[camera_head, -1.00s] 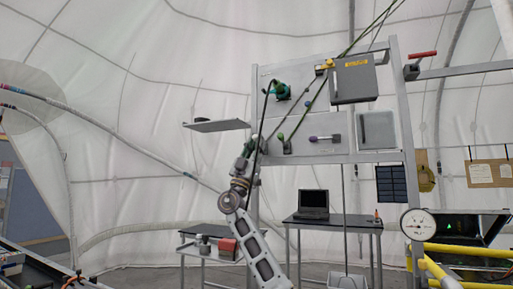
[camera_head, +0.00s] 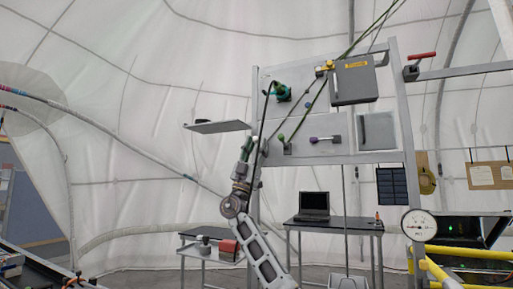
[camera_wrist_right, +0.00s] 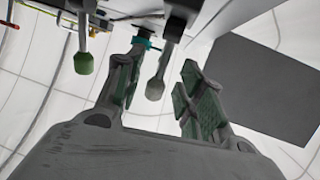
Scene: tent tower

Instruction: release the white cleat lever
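The white cleat lever (camera_wrist_right: 155,89) shows in the right wrist view as a pale rounded knob on a grey stem. My right gripper (camera_wrist_right: 160,75) is open, with one finger on either side of this lever; I see a gap to the right finger, and contact with the left one is unclear. In the head view my right gripper (camera_head: 249,150) is at the left edge of the grey panel (camera_head: 268,75), where the white lever is too small to tell apart. A green-knobbed lever (camera_wrist_right: 84,63) stands to the left, outside the fingers. My left gripper is not in view.
Near the gripper are a green lever (camera_head: 281,138), a purple-ended handle (camera_head: 314,140) and a teal fitting (camera_head: 282,92). Green ropes (camera_head: 350,46) run up from the panel. A flat shelf (camera_head: 218,127) juts out at left. A laptop (camera_head: 314,205) stands on a table behind.

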